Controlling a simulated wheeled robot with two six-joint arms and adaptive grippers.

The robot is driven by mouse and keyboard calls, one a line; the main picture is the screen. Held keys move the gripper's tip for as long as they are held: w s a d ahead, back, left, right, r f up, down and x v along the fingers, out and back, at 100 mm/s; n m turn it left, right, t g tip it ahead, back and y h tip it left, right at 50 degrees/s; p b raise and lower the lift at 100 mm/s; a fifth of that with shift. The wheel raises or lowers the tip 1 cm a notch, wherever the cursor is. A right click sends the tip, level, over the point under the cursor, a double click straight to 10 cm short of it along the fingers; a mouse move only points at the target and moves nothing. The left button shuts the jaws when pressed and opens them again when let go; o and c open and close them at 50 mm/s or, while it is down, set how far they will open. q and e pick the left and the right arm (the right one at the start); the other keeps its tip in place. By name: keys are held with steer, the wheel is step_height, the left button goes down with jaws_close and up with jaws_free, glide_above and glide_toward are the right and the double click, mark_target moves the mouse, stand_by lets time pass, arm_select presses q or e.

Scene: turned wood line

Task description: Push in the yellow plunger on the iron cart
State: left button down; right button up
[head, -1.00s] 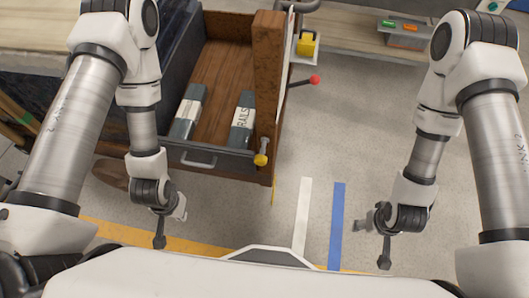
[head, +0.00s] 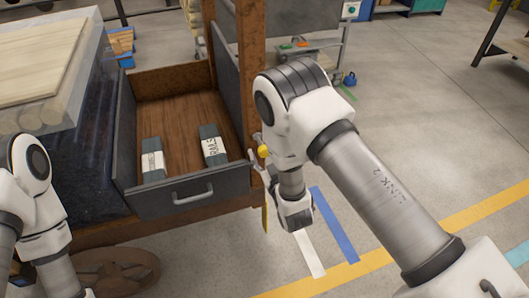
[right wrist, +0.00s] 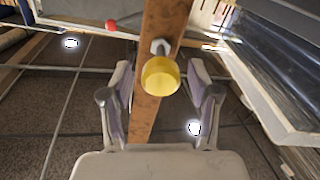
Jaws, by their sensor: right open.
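The yellow plunger (head: 264,152) is a small round knob on the front of a brown post of the iron cart (head: 250,45), just right of the open drawer. In the right wrist view the yellow knob (right wrist: 160,78) is seen nearly end-on, with a short grey stem joining it to the rusty post. My right gripper (head: 262,172) is at the plunger. Its fingers (right wrist: 160,72) are open and stand on either side of the knob, with gaps visible on both sides. My left arm is at the left edge, and its gripper is out of the picture.
The open drawer (head: 190,203) holds two dark boxes with white labels. A red ball knob (right wrist: 111,25) sticks out beyond the post in the wrist view. A wheel (head: 118,272) is low at the front. The floor right of the cart is mostly clear.

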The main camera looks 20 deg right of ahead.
mark_target(260, 142)
steer(key=shift+w+a+r, duration=0.1)
jaws_close()
steer(key=shift+w+b, duration=0.35)
steer(key=shift+w, duration=1.2)
steer(key=shift+w+r, duration=0.1)
steer(key=shift+c, duration=1.2)
jaws_free()
steer(key=shift+o, duration=1.2)
steer(key=shift+w, duration=0.15)
